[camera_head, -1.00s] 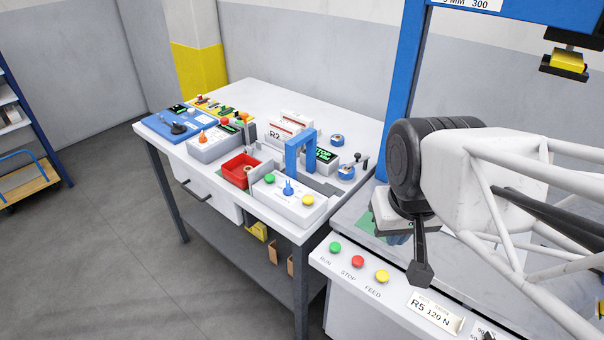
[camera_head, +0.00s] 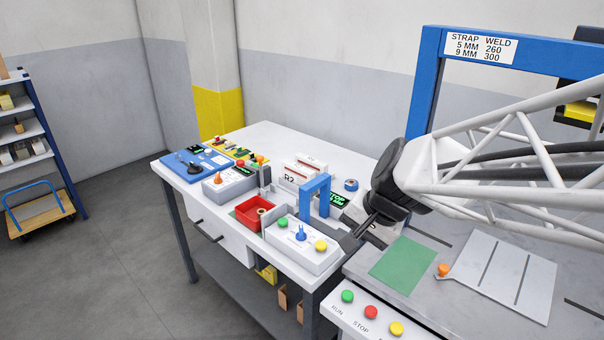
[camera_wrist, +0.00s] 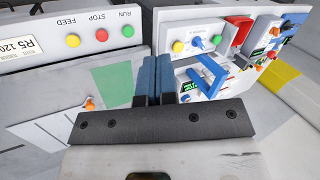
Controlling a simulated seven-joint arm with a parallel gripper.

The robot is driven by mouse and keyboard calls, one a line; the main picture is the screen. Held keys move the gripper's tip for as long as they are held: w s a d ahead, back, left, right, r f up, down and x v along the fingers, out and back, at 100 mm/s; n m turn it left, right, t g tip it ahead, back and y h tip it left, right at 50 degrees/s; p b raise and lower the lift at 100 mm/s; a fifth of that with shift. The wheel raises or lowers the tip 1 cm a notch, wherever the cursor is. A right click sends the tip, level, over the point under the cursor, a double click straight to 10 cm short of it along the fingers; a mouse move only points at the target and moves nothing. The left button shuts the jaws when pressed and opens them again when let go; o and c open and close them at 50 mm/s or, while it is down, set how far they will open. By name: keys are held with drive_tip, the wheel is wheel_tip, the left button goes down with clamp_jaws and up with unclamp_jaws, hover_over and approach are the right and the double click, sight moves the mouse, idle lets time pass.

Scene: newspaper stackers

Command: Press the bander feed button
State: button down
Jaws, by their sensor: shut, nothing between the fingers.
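My gripper (camera_head: 352,240) is shut and empty. It hangs tilted, just right of the bench unit with the blue arch (camera_head: 316,183). That white unit's top has a green button (camera_head: 283,223), a blue knob (camera_head: 300,233) and a yellow button (camera_head: 321,246), the last nearest my gripper. In the wrist view the shut blue fingertips (camera_wrist: 155,75) are apart from this yellow button (camera_wrist: 178,47). A larger console has a yellow button labelled FEED (camera_wrist: 73,41), beside red STOP (camera_wrist: 101,35) and green RUN (camera_wrist: 128,31). The head view cuts off the FEED label.
A red bin (camera_head: 250,216) stands left of the arch unit. A green mat (camera_head: 402,264) and an orange knob (camera_head: 443,269) lie on the grey machine top to the right. A tall blue frame (camera_head: 425,90) rises behind. A trolley (camera_head: 40,212) stands at far left.

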sight(321, 245)
drive_tip(key=w+a+f+m+t+y, duration=0.1)
drive_tip(key=w+a+f+m, duration=0.1)
drive_tip(key=w+m, duration=0.3)
drive_tip(key=w+a+f+m+t+y, duration=0.1)
drive_tip(key=w+f+m, duration=0.3)
drive_tip(key=w, duration=0.9)
drive_tip(key=shift+w+a+f+m+y, duration=0.2)
drive_tip(key=shift+a+f+m+y, duration=0.15)
drive_tip(key=shift+y, duration=0.45)
drive_tip(key=shift+f, duration=0.1)
drive_tip(key=shift+t, duration=0.3)
drive_tip(key=shift+f, duration=4.2)
drive_tip(key=shift+f, duration=0.2)
drive_tip(key=shift+f, duration=0.25)
